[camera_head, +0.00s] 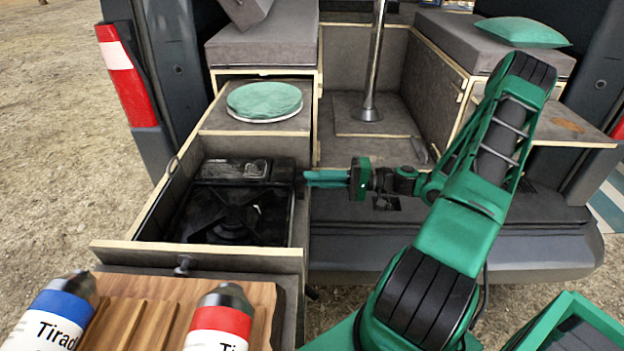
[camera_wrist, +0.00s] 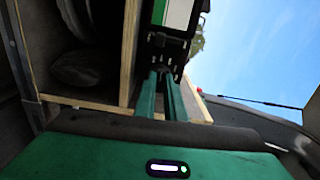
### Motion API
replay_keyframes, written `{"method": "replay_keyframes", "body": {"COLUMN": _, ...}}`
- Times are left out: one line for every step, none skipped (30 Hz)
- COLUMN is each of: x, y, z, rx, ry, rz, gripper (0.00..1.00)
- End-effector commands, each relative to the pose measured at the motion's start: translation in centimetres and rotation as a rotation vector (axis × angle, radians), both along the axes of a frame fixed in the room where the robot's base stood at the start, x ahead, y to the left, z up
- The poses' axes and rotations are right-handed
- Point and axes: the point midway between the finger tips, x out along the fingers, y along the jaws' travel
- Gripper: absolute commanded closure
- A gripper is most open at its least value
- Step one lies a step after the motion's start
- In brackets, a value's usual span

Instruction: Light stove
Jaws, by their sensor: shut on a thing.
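The black camping stove (camera_head: 232,214) sits in a pulled-out wooden drawer at the back of the van, with its burner grate facing up. My gripper (camera_head: 306,178) reaches in from the right, with its green fingers level and their tips at the right side of the stove, near its back corner. In the wrist view my gripper (camera_wrist: 166,74) has its two fingers close together, tips against the stove's dark side face (camera_wrist: 165,48). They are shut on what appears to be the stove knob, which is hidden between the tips. I see no flame at the burner.
The drawer's wooden rim (camera_head: 200,252) surrounds the stove. A round teal cushion (camera_head: 264,100) lies behind it. Open van floor lies behind my gripper.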

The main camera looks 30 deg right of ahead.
Motion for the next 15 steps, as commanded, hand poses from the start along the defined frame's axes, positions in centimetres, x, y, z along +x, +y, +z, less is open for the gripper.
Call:
{"method": "replay_keyframes", "body": {"x": -0.07, "y": 0.01, "z": -0.24, "rx": -0.025, "ry": -0.029, "rz": 0.002, "gripper": 1.00}}
{"method": "replay_keyframes", "body": {"x": -0.07, "y": 0.01, "z": -0.25, "rx": -0.041, "ry": -0.052, "rz": 0.002, "gripper": 1.00}}
{"method": "replay_keyframes", "body": {"x": -0.06, "y": 0.01, "z": -0.27, "rx": -0.061, "ry": -0.082, "rz": 0.002, "gripper": 1.00}}
{"method": "replay_keyframes", "body": {"x": -0.07, "y": 0.00, "z": -0.28, "rx": -0.076, "ry": -0.104, "rz": 0.002, "gripper": 1.00}}
{"method": "replay_keyframes", "body": {"x": -0.07, "y": -0.01, "z": -0.30, "rx": -0.091, "ry": -0.126, "rz": 0.002, "gripper": 1.00}}
{"method": "replay_keyframes", "body": {"x": -0.08, "y": -0.02, "z": -0.32, "rx": -0.110, "ry": -0.154, "rz": 0.002, "gripper": 1.00}}
{"method": "replay_keyframes", "body": {"x": -0.08, "y": -0.02, "z": -0.34, "rx": -0.123, "ry": -0.174, "rz": 0.002, "gripper": 1.00}}
{"method": "replay_keyframes", "body": {"x": -0.08, "y": -0.03, "z": -0.36, "rx": -0.138, "ry": -0.193, "rz": 0.001, "gripper": 1.00}}
{"method": "replay_keyframes", "body": {"x": -0.08, "y": -0.03, "z": -0.38, "rx": -0.154, "ry": -0.218, "rz": 0.001, "gripper": 1.00}}
{"method": "replay_keyframes", "body": {"x": -0.08, "y": -0.03, "z": -0.39, "rx": -0.166, "ry": -0.235, "rz": 0.001, "gripper": 1.00}}
{"method": "replay_keyframes", "body": {"x": -0.08, "y": -0.03, "z": -0.41, "rx": -0.178, "ry": -0.254, "rz": 0.001, "gripper": 1.00}}
{"method": "replay_keyframes", "body": {"x": -0.08, "y": -0.03, "z": -0.43, "rx": -0.193, "ry": -0.275, "rz": 0.001, "gripper": 1.00}}
{"method": "replay_keyframes", "body": {"x": -0.08, "y": -0.03, "z": -0.44, "rx": -0.203, "ry": -0.289, "rz": 0.002, "gripper": 1.00}}
{"method": "replay_keyframes", "body": {"x": -0.08, "y": -0.03, "z": -0.46, "rx": -0.213, "ry": -0.304, "rz": 0.002, "gripper": 1.00}}
{"method": "replay_keyframes", "body": {"x": -0.08, "y": -0.03, "z": -0.47, "rx": -0.226, "ry": -0.322, "rz": 0.002, "gripper": 1.00}}
